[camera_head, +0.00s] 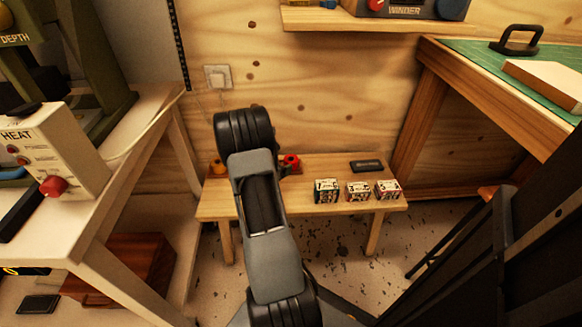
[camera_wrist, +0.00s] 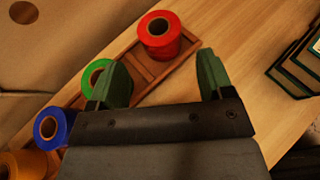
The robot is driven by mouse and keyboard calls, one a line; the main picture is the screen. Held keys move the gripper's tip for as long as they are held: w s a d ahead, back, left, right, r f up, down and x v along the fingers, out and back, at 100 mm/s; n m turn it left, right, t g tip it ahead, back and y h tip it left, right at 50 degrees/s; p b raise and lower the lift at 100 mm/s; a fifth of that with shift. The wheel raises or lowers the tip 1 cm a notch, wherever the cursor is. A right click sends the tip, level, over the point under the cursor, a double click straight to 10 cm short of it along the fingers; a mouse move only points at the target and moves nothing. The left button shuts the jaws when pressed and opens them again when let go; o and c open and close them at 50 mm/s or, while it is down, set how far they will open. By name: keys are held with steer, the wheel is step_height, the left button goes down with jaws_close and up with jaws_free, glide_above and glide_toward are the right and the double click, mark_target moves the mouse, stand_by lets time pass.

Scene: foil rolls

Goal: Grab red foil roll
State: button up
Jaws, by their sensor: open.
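The red foil roll (camera_wrist: 160,38) stands upright at the upper end of a brown wooden rack (camera_wrist: 133,66) in the wrist view. In the head view the red roll (camera_head: 291,160) shows just right of my arm on the low wooden bench. My gripper (camera_wrist: 162,72) is open and empty, its two green fingers apart. The red roll lies beyond the fingertips, between their lines, and does not touch them. The gripper itself is hidden behind my arm in the head view.
A green roll (camera_wrist: 97,75), partly behind the left finger, a blue roll (camera_wrist: 52,125) and an orange roll (camera_wrist: 15,163) stand along the same rack. Several small boxes (camera_head: 327,190) and a dark flat item (camera_head: 366,166) sit on the bench (camera_head: 300,210). A wooden wall stands behind.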

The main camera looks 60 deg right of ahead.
mark_target(289, 160)
steer(key=x, duration=0.3)
steer(key=shift+d+b, duration=0.25)
steer(key=shift+b, duration=0.1)
steer(key=b+x, duration=0.2)
steer(key=x, duration=0.2)
steer(key=shift+d+f, duration=0.25)
steer(key=shift+d, duration=0.4)
steer(key=shift+c, duration=0.4)
steer(key=c, duration=0.7)
